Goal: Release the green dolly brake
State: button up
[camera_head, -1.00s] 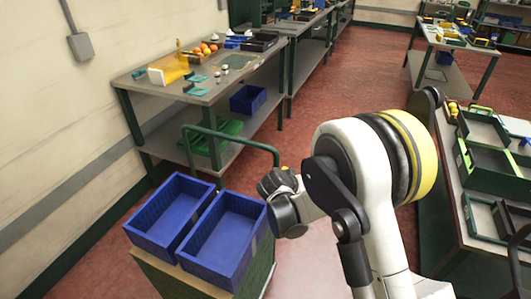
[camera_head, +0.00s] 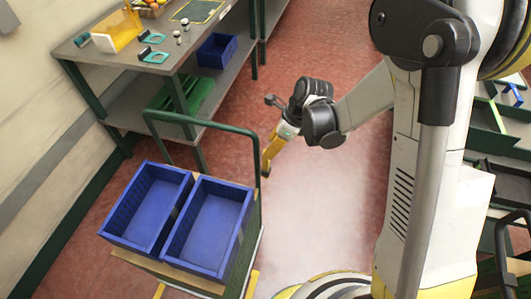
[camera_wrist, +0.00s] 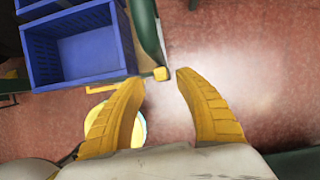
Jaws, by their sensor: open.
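The dolly has a green tubular handle (camera_head: 195,122) and carries two blue crates in the head view. My gripper (camera_head: 266,166) points down beside the right post of this handle. In the wrist view my gripper (camera_wrist: 160,78) is open, with its two yellow fingers apart and nothing held. In the head view the knob is hard to tell from the fingers.
The left blue crate (camera_head: 145,212) and right blue crate (camera_head: 208,228) stand side by side on the dolly. A grey workbench (camera_head: 110,62) stands behind, with a blue bin (camera_head: 217,50) on its lower shelf. Red floor (camera_head: 330,195) is open right of the dolly.

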aim_at(266, 164)
jog(key=b+x, duration=0.1)
jog(key=x, duration=0.3)
grip_shut()
